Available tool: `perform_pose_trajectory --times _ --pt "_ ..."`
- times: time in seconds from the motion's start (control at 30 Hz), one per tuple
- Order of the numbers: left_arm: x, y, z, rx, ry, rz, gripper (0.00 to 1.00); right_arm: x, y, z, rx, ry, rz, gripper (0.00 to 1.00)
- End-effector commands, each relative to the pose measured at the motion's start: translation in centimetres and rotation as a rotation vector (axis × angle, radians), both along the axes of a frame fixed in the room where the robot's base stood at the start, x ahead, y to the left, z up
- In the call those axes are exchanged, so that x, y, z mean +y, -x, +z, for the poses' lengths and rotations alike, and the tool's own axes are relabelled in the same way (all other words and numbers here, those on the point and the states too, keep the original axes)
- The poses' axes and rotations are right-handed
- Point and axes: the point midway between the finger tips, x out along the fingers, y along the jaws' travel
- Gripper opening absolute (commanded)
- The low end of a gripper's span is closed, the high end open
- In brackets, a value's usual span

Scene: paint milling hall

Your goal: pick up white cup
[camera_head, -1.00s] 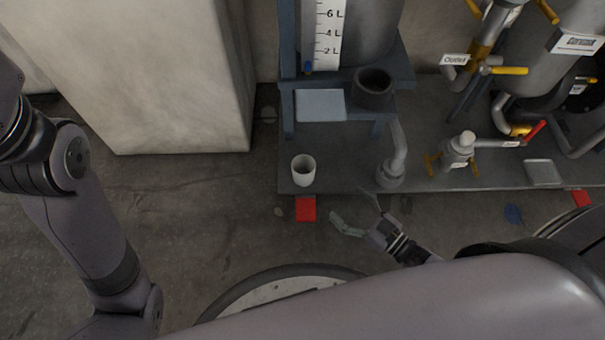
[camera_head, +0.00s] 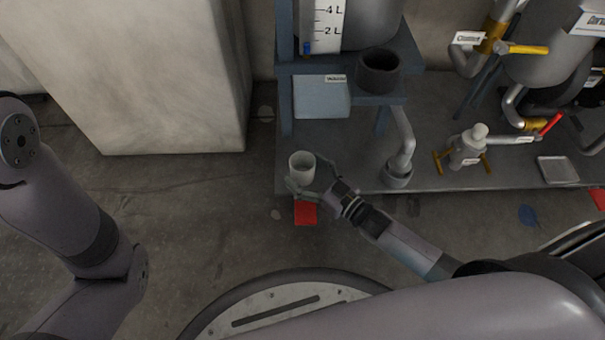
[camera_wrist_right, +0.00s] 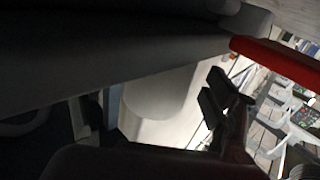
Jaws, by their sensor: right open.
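The white cup (camera_head: 302,166) stands upright at the front left corner of the grey platform (camera_head: 430,178) in the head view. My right gripper (camera_head: 303,177) is open at the cup, with one finger at its front left and the other at its right side. I cannot tell whether the fingers touch it. In the right wrist view a pale rounded surface, likely the cup (camera_wrist_right: 155,105), fills the middle, with a dark finger (camera_wrist_right: 215,100) to its right. My left arm is at the left of the head view, but its gripper is out of the picture.
A red patch (camera_head: 305,213) lies just in front of the cup. Behind it are a blue stand (camera_head: 285,65) and a dark round pot (camera_head: 379,70). A pipe (camera_head: 402,140) and a small valve (camera_head: 467,148) stand to the right. A pale block (camera_head: 150,70) is at left.

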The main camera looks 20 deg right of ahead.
Motion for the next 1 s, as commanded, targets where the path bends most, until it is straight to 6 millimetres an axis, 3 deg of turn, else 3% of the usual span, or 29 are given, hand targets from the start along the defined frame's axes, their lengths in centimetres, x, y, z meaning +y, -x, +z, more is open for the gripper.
perform_pose_trajectory --times 0.1,0.4,1.0 --pt "-0.01 0.0 -1.07 0.0 0.0 0.0 0.4 0.63 -1.15 -0.19 -0.002 0.0 0.0 0.8" --pt "-0.02 0.02 -0.97 -0.001 -0.001 0.0 0.4 0.77 -1.38 0.06 0.0 0.0 0.0 0.79" --pt "-0.01 -0.01 -0.98 0.0 0.0 0.0 0.4 0.72 -1.36 0.03 0.0 0.0 0.0 0.39"
